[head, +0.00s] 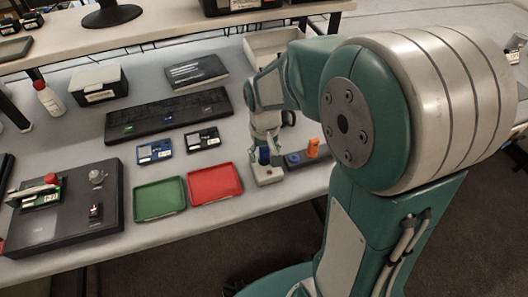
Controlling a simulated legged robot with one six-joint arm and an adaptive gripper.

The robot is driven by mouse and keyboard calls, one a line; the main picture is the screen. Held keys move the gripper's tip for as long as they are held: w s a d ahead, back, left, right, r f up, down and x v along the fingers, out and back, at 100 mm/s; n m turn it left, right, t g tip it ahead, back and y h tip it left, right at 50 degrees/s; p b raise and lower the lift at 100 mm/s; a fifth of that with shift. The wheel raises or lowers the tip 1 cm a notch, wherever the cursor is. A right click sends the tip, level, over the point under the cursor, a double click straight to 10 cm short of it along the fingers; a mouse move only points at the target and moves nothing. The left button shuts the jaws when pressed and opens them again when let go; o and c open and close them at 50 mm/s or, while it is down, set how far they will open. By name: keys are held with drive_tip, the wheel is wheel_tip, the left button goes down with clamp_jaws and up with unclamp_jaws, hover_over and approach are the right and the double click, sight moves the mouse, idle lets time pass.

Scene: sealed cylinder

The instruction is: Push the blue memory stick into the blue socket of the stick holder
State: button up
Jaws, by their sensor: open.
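The dark stick holder (303,160) lies near the front edge of the table, right of my gripper. An orange stick (313,148) stands upright in its right part. A small blue spot (292,158), which looks like the blue socket, shows on its left part. My gripper (266,158) points down and is open just left of the holder. A blue upright piece (264,156), possibly the blue memory stick, shows between or just behind the fingers, above a small pale block (268,175). I cannot tell whether the fingers touch it.
A red tray (214,184) and a green tray (160,199) lie left of my gripper. Two small circuit boards (154,151) lie behind them. A long black panel (168,116) and a pale open box (272,45) are farther back. A dark fixture (66,212) stands at the left.

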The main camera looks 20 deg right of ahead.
idle(0.7)
clamp_jaws()
drive_tip(key=shift+r, duration=0.1)
drive_tip(key=shift+r, duration=2.9)
